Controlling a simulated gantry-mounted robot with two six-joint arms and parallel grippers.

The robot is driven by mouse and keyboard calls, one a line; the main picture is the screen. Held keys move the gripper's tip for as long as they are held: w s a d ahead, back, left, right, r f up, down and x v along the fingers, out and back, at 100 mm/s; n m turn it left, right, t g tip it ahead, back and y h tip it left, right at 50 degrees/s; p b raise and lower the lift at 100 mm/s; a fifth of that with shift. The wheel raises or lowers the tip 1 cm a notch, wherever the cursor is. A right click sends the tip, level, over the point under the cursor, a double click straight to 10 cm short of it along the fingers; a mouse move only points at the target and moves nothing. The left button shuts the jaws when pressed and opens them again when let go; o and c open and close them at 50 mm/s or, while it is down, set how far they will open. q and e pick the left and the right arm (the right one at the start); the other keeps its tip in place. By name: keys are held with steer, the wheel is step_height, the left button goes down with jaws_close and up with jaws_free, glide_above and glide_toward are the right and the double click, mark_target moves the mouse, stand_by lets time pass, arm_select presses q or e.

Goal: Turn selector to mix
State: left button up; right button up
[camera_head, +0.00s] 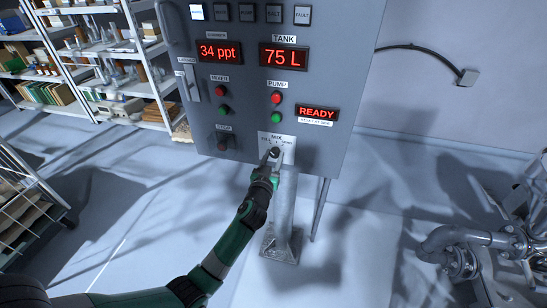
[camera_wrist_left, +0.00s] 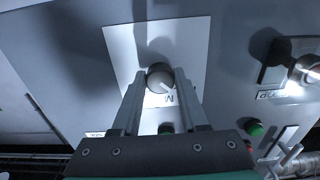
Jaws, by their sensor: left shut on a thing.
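The selector is a small dark round knob (camera_head: 275,151) on a white plate at the bottom of the grey control panel. MIX is printed on the plate above it, with smaller labels too small to read. In the left wrist view the knob (camera_wrist_left: 159,75) carries a pale pointer mark slanting to the lower right, towards a partly visible letter M. My left gripper (camera_head: 270,157) reaches up from below and is shut on the knob; in the wrist view its fingers (camera_wrist_left: 160,87) are on either side of it. My right gripper is not in view.
The panel (camera_head: 240,85) shows 34 ppt, 75 L and READY. Red and green mixer and pump buttons sit above the knob, and a dark stop control (camera_head: 225,141) is to its left. Shelves (camera_head: 100,60) stand at the left, pipes (camera_head: 465,245) at the lower right.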

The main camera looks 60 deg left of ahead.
arm_select(q)
jaws_close()
steer(key=shift+m, duration=0.4)
steer(key=m, duration=0.2)
steer(key=shift+m, duration=0.4)
steer(key=m+p, duration=0.1)
steer(key=m, duration=0.4)
steer(key=o, duration=1)
jaws_free()
steer(key=shift+o, duration=0.2)
steer(key=shift+s+d, duration=0.1)
steer(key=shift+s, duration=0.05)
